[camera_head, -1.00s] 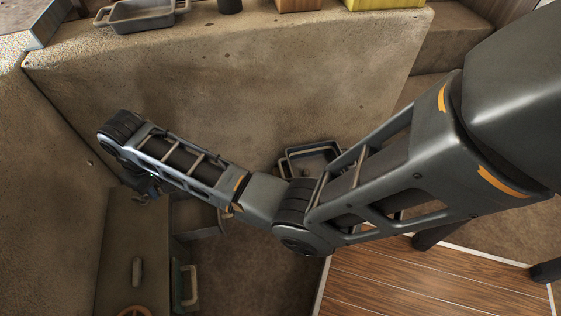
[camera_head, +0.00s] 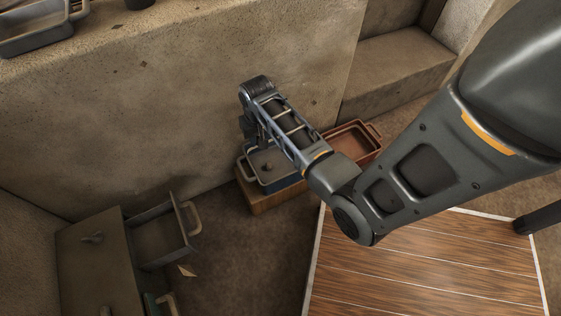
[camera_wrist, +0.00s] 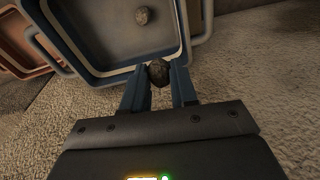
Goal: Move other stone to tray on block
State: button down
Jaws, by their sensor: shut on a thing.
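My gripper (camera_wrist: 158,84) is shut on a dark, rough stone (camera_wrist: 158,71), held between its two blue fingers in the wrist view. The blue-rimmed tray (camera_wrist: 112,74) is just beyond the fingertips, with a lighter stone (camera_wrist: 143,15) in it. In the head view the tray (camera_head: 291,186) sits on a wooden block (camera_head: 272,199) by the wall, and a stone (camera_head: 267,167) shows inside. My arm covers part of the tray there and hides the held stone. The held stone appears at the tray's near edge; its height above the rim is unclear.
A reddish-brown tray (camera_head: 352,143) with handles stands right of the blue tray. A cabinet (camera_head: 92,262) with an open drawer (camera_head: 163,238) is at lower left. A grey metal tray (camera_head: 38,35) lies on the ledge. Open floor lies between cabinet and block.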

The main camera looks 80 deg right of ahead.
jog(key=s+d+f+m, duration=0.2)
jog(key=s+d, duration=0.2)
jog(key=s, duration=0.5)
jog(key=b, duration=0.4)
send_near(279, 161)
jog(key=shift+m, duration=0.3)
jog(key=s+d+f, duration=0.2)
jog(key=shift+s+f, duration=0.25)
jog(key=shift+s, duration=0.05)
jog(key=shift+f+b, duration=0.8)
jog(key=shift+f, duration=1.1)
jog(key=shift+f, duration=0.15)
jog(key=c, duration=0.9)
grip_release()
